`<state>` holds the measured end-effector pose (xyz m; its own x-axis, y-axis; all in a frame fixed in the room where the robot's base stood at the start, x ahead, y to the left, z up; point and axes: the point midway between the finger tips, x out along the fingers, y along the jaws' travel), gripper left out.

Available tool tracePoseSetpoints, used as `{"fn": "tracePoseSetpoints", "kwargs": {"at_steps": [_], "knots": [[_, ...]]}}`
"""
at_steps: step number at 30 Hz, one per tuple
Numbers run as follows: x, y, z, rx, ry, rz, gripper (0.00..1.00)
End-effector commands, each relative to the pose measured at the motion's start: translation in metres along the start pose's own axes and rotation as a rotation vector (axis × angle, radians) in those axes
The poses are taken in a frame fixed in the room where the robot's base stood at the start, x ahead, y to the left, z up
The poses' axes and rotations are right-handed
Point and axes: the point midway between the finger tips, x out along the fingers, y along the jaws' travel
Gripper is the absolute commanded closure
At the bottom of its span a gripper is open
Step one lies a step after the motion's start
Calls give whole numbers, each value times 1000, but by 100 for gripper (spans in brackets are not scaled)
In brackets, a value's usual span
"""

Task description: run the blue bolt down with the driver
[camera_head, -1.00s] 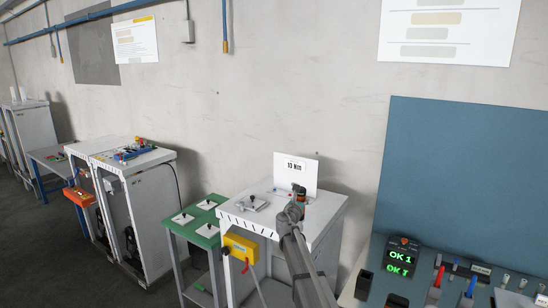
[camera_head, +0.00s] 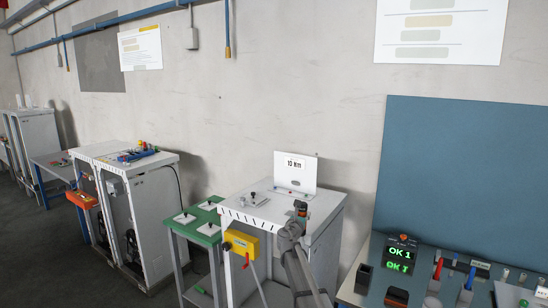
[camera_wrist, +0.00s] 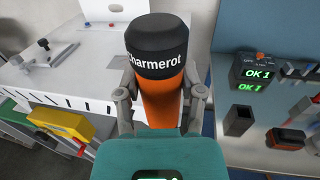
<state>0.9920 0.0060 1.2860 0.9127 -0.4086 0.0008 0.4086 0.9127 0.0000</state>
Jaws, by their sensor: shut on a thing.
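The driver (camera_wrist: 163,92) has an orange body and a black cap with white lettering. It stands between the two grey fingers of my gripper (camera_wrist: 160,98), which is shut on it. In the head view, the driver (camera_head: 302,210) and my gripper (camera_head: 291,231) are at the right front part of the white cabinet top (camera_head: 262,222). The driver's lower end is hidden, so I cannot tell whether it touches anything. A metal fixture with dark knobs (camera_wrist: 45,62) lies on the cabinet top to the left.
A white 10 Nm sign (camera_head: 295,168) stands at the cabinet's back. A yellow box (camera_head: 241,245) hangs on its front. A green table (camera_head: 196,229) is left. The blue-backed bench at right carries a display reading OK 1 (camera_head: 400,254), a dark holder and tools.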

Motion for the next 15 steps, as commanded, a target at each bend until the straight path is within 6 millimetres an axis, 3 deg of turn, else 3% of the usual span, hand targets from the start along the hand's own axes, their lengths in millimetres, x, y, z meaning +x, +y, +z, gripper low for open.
{"fn": "tracePoseSetpoints", "kwargs": {"at_steps": [1, 6, 15], "knots": [[0, 0, -17, -1, 0, 0, 100], [0, 0, -42, -1, 0, 0, 100], [0, 1, -65, -1, 0, 1, 100]]}}
